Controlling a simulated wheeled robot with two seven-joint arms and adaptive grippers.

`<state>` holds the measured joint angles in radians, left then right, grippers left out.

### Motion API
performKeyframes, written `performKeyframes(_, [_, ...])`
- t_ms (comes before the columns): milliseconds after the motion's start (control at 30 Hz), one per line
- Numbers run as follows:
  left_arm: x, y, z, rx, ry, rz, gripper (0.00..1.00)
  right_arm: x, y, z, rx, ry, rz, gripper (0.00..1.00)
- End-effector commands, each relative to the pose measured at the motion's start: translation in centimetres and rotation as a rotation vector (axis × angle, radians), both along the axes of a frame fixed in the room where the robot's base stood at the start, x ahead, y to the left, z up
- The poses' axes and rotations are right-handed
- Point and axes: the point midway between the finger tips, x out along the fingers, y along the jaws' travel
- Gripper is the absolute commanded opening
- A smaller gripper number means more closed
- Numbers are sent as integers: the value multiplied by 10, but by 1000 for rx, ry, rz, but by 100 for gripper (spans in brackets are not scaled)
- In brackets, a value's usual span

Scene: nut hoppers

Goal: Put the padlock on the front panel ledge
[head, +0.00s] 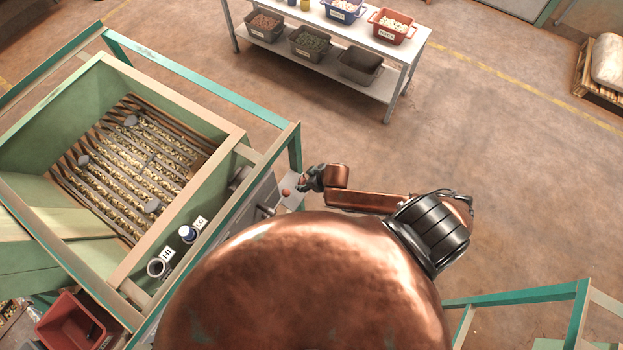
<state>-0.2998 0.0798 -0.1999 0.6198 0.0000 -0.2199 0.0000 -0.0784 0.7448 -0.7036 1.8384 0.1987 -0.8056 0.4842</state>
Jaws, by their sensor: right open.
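My right gripper (307,181) is at the hopper's right-hand corner, with its jaws open. It is beside the grey front panel ledge (292,203), close above or at its edge; the exact gap cannot be told. A small reddish-brown thing (286,192) shows at the ledge, just left of the fingertips and apart from them as far as I can see. It is too small to tell whether it is the padlock. No padlock can be made out clearly elsewhere. My left gripper is not in view.
The green hopper (240,137) with nuts on bars fills the left. HI (167,253) and LO (200,222) labels sit by two round ports. A red bin (66,322) is lower left. A shelf table (409,50) with bins stands behind.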

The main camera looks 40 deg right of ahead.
Motion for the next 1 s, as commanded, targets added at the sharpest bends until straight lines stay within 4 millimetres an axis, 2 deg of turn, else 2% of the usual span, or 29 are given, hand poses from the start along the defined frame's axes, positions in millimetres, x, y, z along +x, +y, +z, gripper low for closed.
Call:
performKeyframes(300, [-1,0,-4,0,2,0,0,-34,-10,57,0,-1,1,48])
performKeyframes(500, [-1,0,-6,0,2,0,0,-47,-13,81,-1,0,0,48])
performKeyframes(867, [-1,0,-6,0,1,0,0,-51,-15,88,0,0,-1,48])
performKeyframes(933, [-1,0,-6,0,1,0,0,-49,-18,82,-2,0,-10,48])
performKeyframes(1000, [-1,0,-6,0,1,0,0,-44,-28,67,-10,-1,-29,48])
